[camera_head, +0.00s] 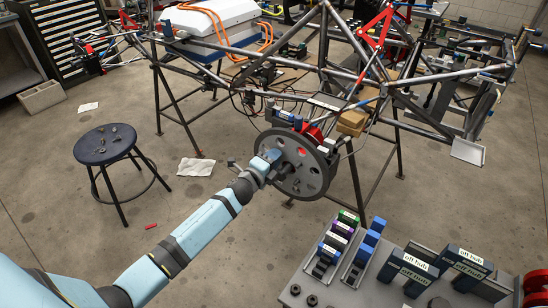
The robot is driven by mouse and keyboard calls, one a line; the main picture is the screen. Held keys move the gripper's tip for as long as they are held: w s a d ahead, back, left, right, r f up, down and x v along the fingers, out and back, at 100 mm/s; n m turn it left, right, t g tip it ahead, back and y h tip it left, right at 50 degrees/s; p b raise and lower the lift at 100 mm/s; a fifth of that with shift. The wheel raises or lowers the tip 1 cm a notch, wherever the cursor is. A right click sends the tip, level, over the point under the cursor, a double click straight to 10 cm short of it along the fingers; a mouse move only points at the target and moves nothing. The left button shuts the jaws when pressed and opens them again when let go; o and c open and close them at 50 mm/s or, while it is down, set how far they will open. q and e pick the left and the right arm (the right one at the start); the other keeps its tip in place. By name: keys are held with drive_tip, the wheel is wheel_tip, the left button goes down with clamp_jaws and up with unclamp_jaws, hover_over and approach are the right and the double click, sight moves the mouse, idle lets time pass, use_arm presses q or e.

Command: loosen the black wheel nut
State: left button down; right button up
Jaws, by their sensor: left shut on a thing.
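The round grey wheel disc (312,182) stands upright at the corner of the tube chassis, with holes around its face and a red part (312,133) behind its upper edge. My left arm reaches in from the lower left. My left gripper (273,163) is at the left-centre of the disc's face, shut at the hub. The black wheel nut is hidden by the gripper, so the grip itself cannot be made out clearly. My right gripper is not in view.
The tube chassis (335,70) rests on thin stands. A grey bench (345,293) at the lower right carries blue-handled pieces, labelled "off hub" blocks (408,268) and small dark nuts. A round stool (104,146) stands at left. A white cloth (196,167) lies on the floor.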

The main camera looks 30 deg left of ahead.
use_arm(q)
drive_tip(key=n, duration=0.3)
drive_tip(key=shift+a+n+p, duration=0.3)
drive_tip(key=shift+a, duration=0.05)
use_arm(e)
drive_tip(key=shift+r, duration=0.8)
use_arm(q)
drive_tip(key=n+p, duration=0.2)
drive_tip(key=shift+r+n, duration=0.3)
drive_tip(key=shift+n, duration=0.1)
drive_tip(key=c, duration=0.8)
unclamp_jaws()
drive_tip(key=shift+f, duration=0.4)
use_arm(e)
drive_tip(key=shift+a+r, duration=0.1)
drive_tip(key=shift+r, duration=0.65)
